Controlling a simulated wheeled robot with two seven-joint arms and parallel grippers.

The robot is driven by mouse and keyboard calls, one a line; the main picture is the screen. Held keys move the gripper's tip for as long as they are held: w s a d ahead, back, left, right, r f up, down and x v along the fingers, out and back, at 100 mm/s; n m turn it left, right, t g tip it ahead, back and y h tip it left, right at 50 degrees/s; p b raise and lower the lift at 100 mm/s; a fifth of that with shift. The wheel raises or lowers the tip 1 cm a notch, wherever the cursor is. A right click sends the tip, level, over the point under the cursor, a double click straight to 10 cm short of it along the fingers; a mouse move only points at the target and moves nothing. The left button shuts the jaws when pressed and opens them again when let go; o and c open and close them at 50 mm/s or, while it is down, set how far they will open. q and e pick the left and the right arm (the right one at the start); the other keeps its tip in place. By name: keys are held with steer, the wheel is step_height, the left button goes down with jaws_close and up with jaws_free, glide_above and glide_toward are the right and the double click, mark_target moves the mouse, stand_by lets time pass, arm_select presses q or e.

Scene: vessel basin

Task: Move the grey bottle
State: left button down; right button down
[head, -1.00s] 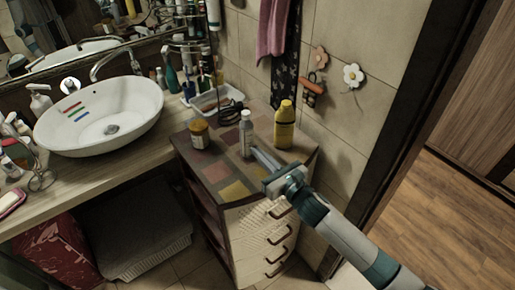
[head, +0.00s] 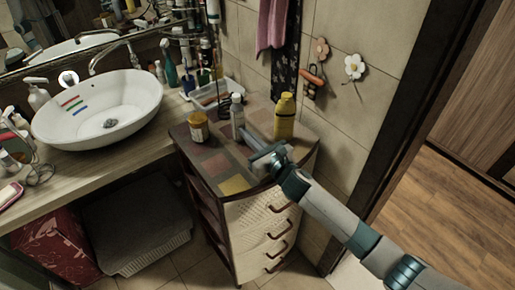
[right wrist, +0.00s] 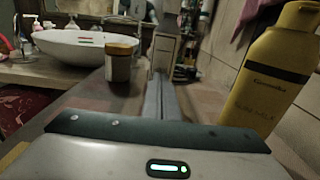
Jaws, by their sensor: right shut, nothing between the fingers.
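The grey bottle (head: 237,117), with a pale cap, stands upright on the tiled top of the drawer cabinet (head: 212,166), between an amber jar (head: 198,128) and a yellow bottle (head: 284,118). My right gripper (head: 246,135) is shut and empty, low over the cabinet top. Its fingers point at the grey bottle's lower part, very close; I cannot tell whether they touch. My left gripper is not in view.
A white tray (head: 205,103) with a dark item stands behind, against the wall. A white basin (head: 98,112) sits on the wooden counter to the left. Bare cabinet top lies in front of the jar. The tiled wall bounds the right side.

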mark_target(232, 120)
steer(key=b+x, duration=0.3)
steer(key=x, duration=0.6)
steer(key=shift+w+f+b, duration=0.15)
steer(key=shift+f+b, duration=0.05)
steer(key=shift+b, duration=0.2)
steer(key=shift+w+a+r, duration=0.1)
steer(key=shift+w+a, duration=0.1)
steer(key=shift+w, duration=0.05)
steer(key=shift+s, duration=0.1)
